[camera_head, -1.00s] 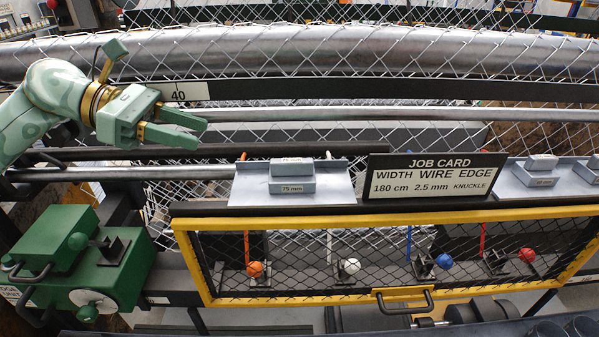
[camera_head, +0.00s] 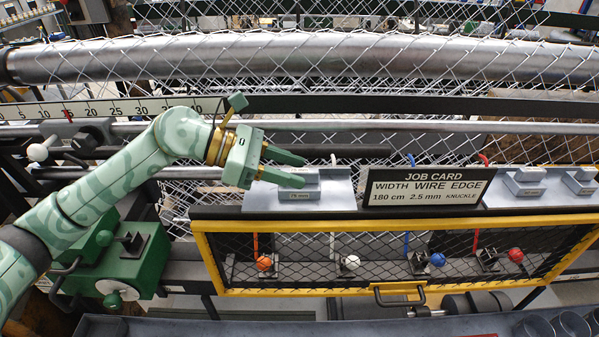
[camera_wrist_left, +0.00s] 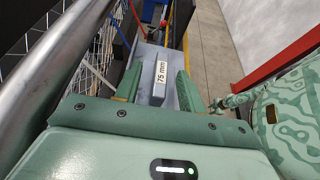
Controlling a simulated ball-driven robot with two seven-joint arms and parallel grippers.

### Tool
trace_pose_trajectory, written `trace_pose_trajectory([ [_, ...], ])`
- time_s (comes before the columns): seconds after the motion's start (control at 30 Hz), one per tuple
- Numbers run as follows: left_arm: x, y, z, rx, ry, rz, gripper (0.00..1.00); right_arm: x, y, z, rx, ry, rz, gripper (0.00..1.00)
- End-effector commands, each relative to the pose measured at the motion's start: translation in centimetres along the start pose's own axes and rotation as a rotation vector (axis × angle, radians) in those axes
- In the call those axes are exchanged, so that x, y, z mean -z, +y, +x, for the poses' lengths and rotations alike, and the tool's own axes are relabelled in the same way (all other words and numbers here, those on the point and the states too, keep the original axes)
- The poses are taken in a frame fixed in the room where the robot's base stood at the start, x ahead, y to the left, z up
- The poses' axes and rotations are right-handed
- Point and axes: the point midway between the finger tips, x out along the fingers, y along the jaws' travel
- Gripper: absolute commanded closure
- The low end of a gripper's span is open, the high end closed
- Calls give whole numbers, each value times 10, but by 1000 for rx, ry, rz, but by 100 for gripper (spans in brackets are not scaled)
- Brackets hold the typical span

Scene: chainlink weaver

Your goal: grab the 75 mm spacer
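The 75 mm spacer (camera_head: 299,196) is a small grey-blue block with a white label, on the light grey left tray (camera_head: 336,191). A second small block sits just behind it, mostly hidden by my fingers. My left gripper (camera_head: 303,170) is open, with its fingers pointing right, over the back of the blocks. In the left wrist view the block labelled 75 mm (camera_wrist_left: 160,72) shows in the gap between the two green fingers (camera_wrist_left: 158,66). Neither finger is clearly touching it.
The job card (camera_head: 428,187) stands just right of the tray. Another tray (camera_head: 510,196) with blocks is farther right. A yellow-framed mesh guard (camera_head: 400,291) lies below, with coloured balls behind it. Steel rails (camera_head: 400,125) and a roller (camera_head: 350,55) run behind.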

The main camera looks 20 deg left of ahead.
Motion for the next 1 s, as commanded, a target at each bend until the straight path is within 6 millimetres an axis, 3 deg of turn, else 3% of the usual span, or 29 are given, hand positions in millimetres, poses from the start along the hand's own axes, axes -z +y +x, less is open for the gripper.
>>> trace_pose_trajectory([
  [0.27, 1, 0, 6, -1, 0, -1, 60, 0, -1, -2, 1, -1, 0, 64],
  [0.4, 1, 0, 6, -1, 0, -1, 96, -1, -2, -2, 3, -2, 0, 64],
  [0.43, 1, 0, 6, -1, 0, -1, 100, -1, -3, -2, 3, -2, 1, 64],
  [0.83, -3, 0, 4, -2, -1, 3, 100, -2, -3, 1, 4, -3, 0, 64],
  [1.0, -20, 1, -3, -3, -3, 8, 100, -4, -4, 13, 4, -4, 0, 64],
])
